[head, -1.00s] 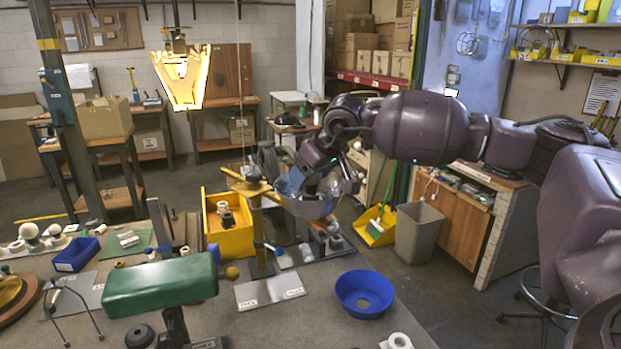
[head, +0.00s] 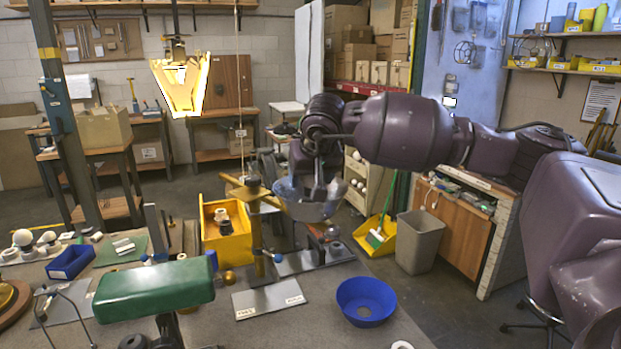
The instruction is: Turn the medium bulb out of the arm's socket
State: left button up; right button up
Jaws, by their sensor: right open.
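A wooden post with a cross arm (head: 253,192) stands on the far side of the bench. A grey-blue bowl-shaped shade (head: 325,210) is at the right end of this arm. My right gripper (head: 318,205) reaches down at the shade from above, open. Its fingertips are small and partly lost against the shade. I cannot make out the medium bulb or the socket; the gripper and shade cover that spot. I cannot tell whether the fingers touch anything. My left gripper is not in view.
A yellow bin (head: 228,245) with parts in it stands left of the post. A blue bowl (head: 366,301) sits at the bench's front right. A green lamp shade (head: 155,290) is in front. White round bulbs (head: 22,238) stand at the far left, near a blue tray (head: 70,261).

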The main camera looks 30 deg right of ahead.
jog(key=shift+w+m+h, duration=0.1)
jog(key=shift+m+h, duration=0.4)
jog(key=shift+m, duration=0.6)
jog(key=m+g+h, duration=0.1)
jog(key=m, duration=0.1)
jog(key=shift+m, duration=0.4)
jog(key=m+g+h, duration=0.1)
jog(key=m, duration=0.1)
jog(key=m+g+p, duration=0.1)
jog(key=m, duration=0.1)
jog(key=shift+r+h, duration=0.1)
jog(key=shift+h, duration=0.3)
jog(key=shift+m+g+p, duration=0.65)
jog(key=shift+m+g, duration=0.35)
jog(key=shift+m, duration=0.5)
jog(key=shift+h, duration=0.3)
